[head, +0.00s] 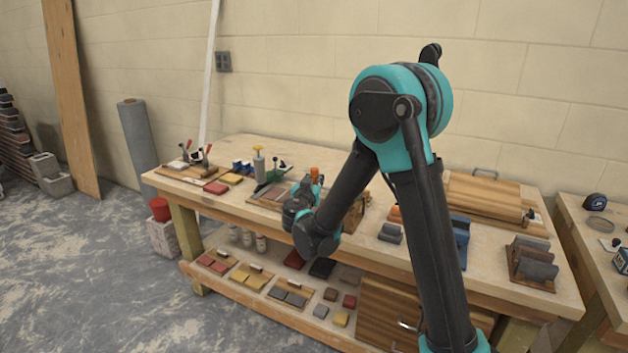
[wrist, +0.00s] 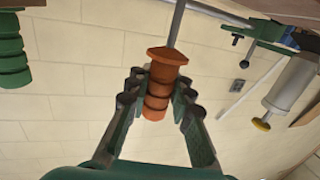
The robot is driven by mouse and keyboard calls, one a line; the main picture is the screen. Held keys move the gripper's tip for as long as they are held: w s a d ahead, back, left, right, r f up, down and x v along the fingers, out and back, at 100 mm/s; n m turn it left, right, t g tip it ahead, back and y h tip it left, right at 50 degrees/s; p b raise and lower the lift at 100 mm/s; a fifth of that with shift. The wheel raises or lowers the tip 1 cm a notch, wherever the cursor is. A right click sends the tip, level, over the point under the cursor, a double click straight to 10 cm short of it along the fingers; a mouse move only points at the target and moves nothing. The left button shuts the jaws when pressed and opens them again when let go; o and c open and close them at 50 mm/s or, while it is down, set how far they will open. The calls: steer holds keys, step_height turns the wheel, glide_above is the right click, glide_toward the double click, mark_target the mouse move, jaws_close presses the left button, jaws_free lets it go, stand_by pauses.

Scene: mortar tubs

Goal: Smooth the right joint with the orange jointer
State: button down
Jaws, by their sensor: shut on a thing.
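The orange jointer has a ribbed orange handle (wrist: 157,85) and a grey metal rod that runs to the top edge of the wrist view. My gripper (wrist: 153,95) is shut on the handle, one finger on each side. In the head view the orange handle (head: 314,172) shows just above my gripper (head: 308,188), over the middle of the workbench. A board with grey pieces (head: 270,196) lies left of the gripper. The right joint cannot be made out, and the jointer's working end is out of the wrist view.
A green ribbed handle (wrist: 10,50) is at the wrist view's left edge. A grey cylinder with a yellow knob (head: 259,168) stands behind the board. Grey blocks (head: 391,232), a blue holder (head: 460,235) and a block rack (head: 532,262) sit to the right. The bench front (head: 225,208) has clear space.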

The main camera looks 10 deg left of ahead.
steer(key=shift+w, duration=0.15)
steer(key=shift+w+d+f, duration=0.1)
steer(key=shift+w+d, duration=0.1)
steer(key=shift+w, duration=0.35)
steer(key=shift+w+d, duration=0.25)
steer(key=shift+w, duration=0.45)
steer(key=shift+w+d, duration=0.2)
steer(key=shift+w, duration=0.4)
stand_by(0.3)
step_height(320, 180, up, 7)
stand_by(0.7)
